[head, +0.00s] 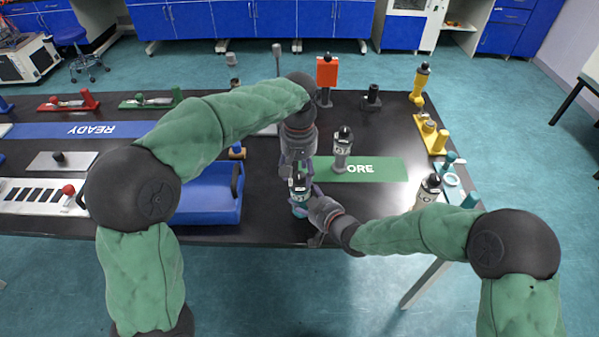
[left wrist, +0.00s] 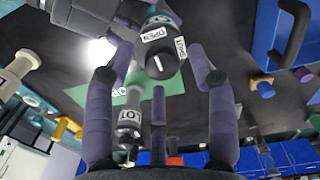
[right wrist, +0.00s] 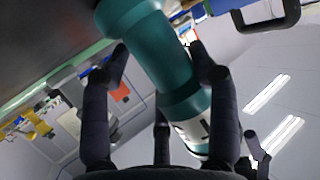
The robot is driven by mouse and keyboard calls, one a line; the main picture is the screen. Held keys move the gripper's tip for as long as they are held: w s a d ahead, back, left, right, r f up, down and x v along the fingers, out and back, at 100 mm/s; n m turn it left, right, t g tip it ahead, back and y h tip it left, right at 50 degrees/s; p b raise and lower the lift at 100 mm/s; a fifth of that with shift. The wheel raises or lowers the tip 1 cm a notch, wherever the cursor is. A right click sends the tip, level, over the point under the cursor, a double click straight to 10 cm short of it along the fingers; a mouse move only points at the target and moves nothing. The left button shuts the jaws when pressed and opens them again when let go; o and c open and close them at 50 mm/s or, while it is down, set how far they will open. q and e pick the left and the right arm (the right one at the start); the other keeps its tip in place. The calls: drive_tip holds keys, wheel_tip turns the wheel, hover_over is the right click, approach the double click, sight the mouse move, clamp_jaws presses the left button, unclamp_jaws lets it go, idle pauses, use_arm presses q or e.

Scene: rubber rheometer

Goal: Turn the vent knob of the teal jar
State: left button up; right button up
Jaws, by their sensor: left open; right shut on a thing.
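The teal jar (head: 299,208) stands near the front edge of the black table. My right gripper (head: 308,198) is shut on its side; the jar's teal body (right wrist: 155,50) lies between the fingers in the right wrist view. My left gripper (head: 297,172) points down over the jar's top, its fingers open and spread. In the left wrist view the black vent knob (left wrist: 160,60) with a white line shows between the open fingers, beside OPEN and SHUT labels. I cannot tell whether a finger touches the knob.
A grey jar (head: 343,150) stands close behind, on a green mat (head: 388,170). A blue tray (head: 212,203) is to the left. Another pale jar (head: 428,190) and a teal fixture (head: 453,180) stand to the right. An orange-topped post (head: 327,72) stands at the back.

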use_arm(q)
drive_tip(key=shift+f, duration=0.5)
clamp_jaws()
